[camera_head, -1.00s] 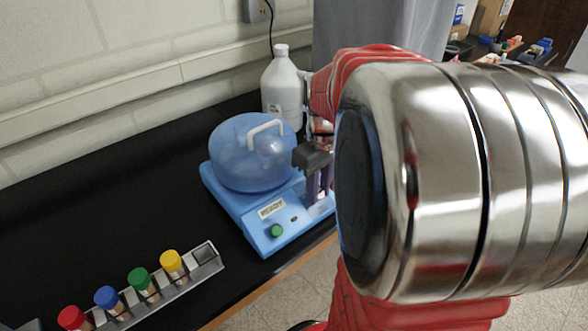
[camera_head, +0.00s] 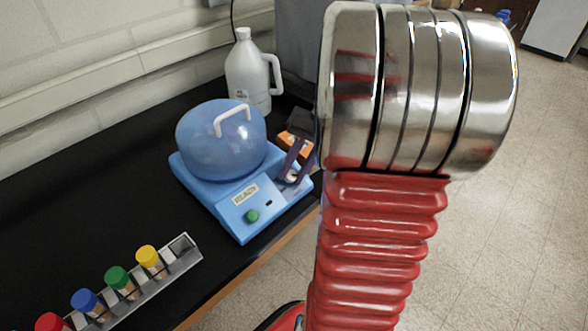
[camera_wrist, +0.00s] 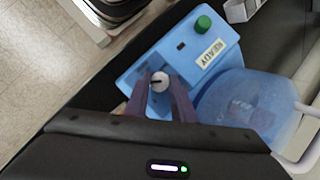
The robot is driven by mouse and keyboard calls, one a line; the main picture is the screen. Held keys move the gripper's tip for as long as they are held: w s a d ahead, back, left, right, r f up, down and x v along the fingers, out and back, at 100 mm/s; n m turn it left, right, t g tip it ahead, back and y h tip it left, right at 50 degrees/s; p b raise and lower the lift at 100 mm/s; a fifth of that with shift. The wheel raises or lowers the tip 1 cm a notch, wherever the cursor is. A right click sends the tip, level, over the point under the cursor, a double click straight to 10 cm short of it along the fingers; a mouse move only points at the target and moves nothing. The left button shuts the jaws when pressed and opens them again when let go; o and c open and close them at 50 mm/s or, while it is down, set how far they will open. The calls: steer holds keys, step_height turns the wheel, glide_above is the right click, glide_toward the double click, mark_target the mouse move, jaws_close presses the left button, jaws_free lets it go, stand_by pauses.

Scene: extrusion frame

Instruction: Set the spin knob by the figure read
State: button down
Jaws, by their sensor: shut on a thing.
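The spin knob (camera_wrist: 160,80) is a small white-grey round knob with a dark mark on its face, on the blue centrifuge base (camera_wrist: 138,71). My gripper (camera_wrist: 163,84) is shut on it, one dark purple finger on each side. In the head view my gripper (camera_head: 292,171) is at the right end of the base (camera_head: 238,226), and the knob is partly hidden between the fingers. A label reading READY (camera_head: 245,195) and a green button (camera_head: 252,216) are on the front panel. I cannot read any figure or scale around the knob.
The translucent blue lid (camera_head: 200,145) with a white handle is closed. A white jug (camera_head: 247,80) stands behind. A rack (camera_head: 180,263) of colour-capped tubes is at lower left. The bench edge is close in front.

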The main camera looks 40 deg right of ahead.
steer(key=m+t+y, duration=0.1)
steer(key=m, duration=0.1)
steer(key=m+t, duration=0.1)
steer(key=m, duration=0.2)
steer(key=shift+s+d+f+t+y, duration=0.1)
steer(key=shift+s+d+t+y, duration=0.1)
steer(key=shift+t+y, duration=0.2)
steer(key=m+t, duration=0.1)
steer(key=m, duration=0.1)
steer(key=m+t, duration=0.1)
steer(key=m, duration=0.2)
steer(key=shift+s+f, duration=0.15)
steer(key=shift+t, duration=0.3)
steer(key=c, duration=1.5)
jaws_free()
steer(key=v, duration=1.3)
steer(key=shift+s+d+r, duration=0.2)
steer(key=shift+r, duration=0.05)
